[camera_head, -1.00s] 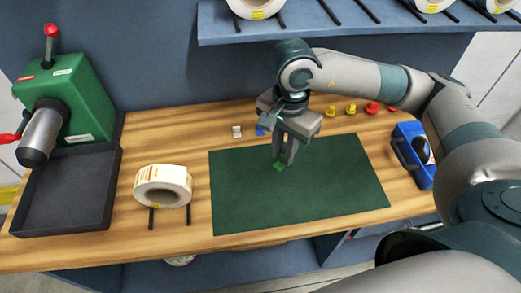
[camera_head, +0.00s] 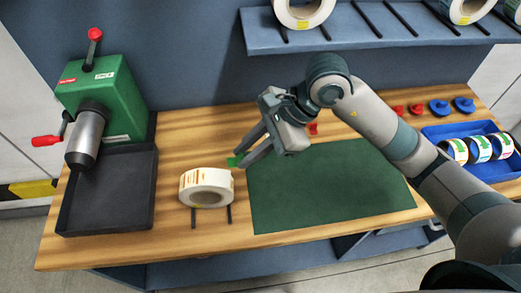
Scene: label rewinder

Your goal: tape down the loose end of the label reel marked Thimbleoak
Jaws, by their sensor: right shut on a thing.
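A white label reel (camera_head: 206,188) with orange and dark print stands on two dark pegs left of the green mat. I cannot read a name on it, and its loose end cannot be made out. My right gripper (camera_head: 241,161) is shut on a small green piece (camera_head: 235,161), which I take to be tape. It holds the piece just above and right of the reel, near the mat's left edge. Whether the piece touches the reel cannot be told. My left gripper is not in view.
A green rewinder (camera_head: 103,97) with red knobs and a black tray (camera_head: 108,192) stand at the left. The green mat (camera_head: 325,190) is bare. A blue bin (camera_head: 475,150) of rolls is at the right. A shelf (camera_head: 385,32) with reels and pegs hangs above.

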